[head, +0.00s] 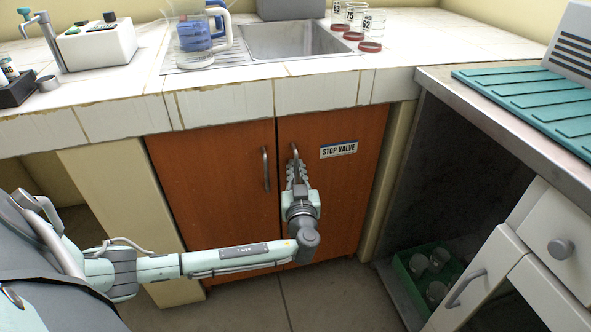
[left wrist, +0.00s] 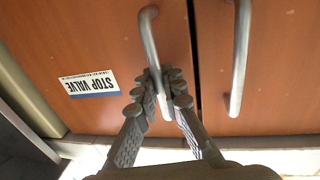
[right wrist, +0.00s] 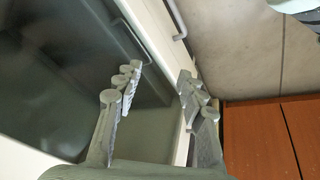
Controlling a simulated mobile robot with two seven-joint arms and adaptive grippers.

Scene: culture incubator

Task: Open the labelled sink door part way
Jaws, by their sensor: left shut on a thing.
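The labelled sink door (head: 345,195) is the right one of two reddish-brown doors under the sink. It carries a "STOP VALVE" label (head: 338,149), also in the left wrist view (left wrist: 92,84). The door looks flush with its neighbour. Its grey bar handle (left wrist: 150,38) is near the seam. My left gripper (head: 296,172) is shut on this handle, with fingers (left wrist: 165,78) on both sides of the bar. My right gripper (right wrist: 158,78) shows only in the right wrist view, with fingers apart and nothing between them.
The left sink door (head: 215,190) has its own handle (head: 265,168) close by. At right stand a white cabinet (head: 500,285) and an open bay with a green crate (head: 405,285). The floor (head: 330,295) before the doors is clear. Glassware stands by the sink (head: 295,40).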

